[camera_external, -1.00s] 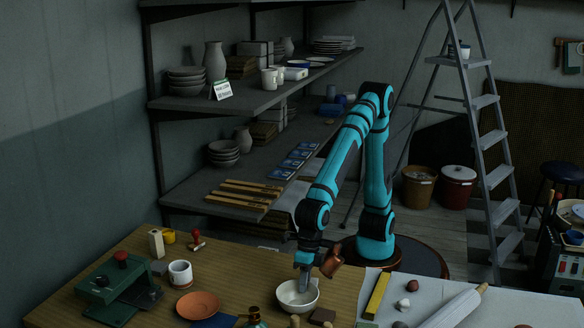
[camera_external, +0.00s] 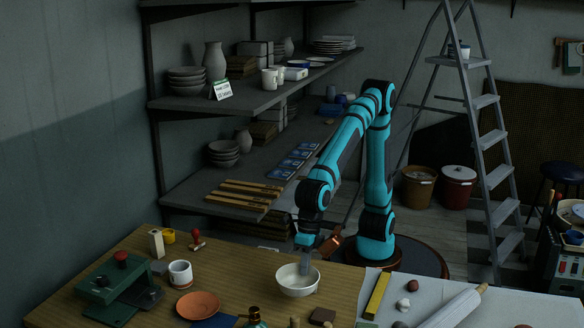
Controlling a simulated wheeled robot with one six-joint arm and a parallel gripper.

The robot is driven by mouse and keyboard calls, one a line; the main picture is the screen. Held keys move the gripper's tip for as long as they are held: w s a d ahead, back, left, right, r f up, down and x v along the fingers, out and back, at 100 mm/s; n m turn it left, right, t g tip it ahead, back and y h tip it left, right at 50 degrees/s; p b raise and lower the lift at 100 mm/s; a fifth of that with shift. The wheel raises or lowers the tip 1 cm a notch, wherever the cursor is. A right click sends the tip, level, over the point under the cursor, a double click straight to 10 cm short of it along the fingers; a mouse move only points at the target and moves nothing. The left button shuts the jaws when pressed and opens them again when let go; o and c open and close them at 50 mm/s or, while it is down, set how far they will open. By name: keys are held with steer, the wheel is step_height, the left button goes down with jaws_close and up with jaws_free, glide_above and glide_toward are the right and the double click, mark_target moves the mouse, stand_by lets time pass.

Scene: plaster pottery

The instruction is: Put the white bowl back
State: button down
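The white bowl (camera_external: 297,284) sits upright on the wooden worktable (camera_external: 255,272), right of the orange plate (camera_external: 198,304). Grey bowls stand stacked on the upper shelf (camera_external: 187,81), and another stack of bowls (camera_external: 223,153) stands on the lower shelf.
A white mug (camera_external: 180,274), a green press (camera_external: 118,278) and a red-handled stamp (camera_external: 197,241) stand left on the table. A yellow block (camera_external: 376,296) and a rolling pin (camera_external: 453,306) lie at right. A green-and-white sign (camera_external: 222,90) stands at the upper shelf edge.

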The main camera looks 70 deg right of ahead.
steer(key=shift+r, duration=2)
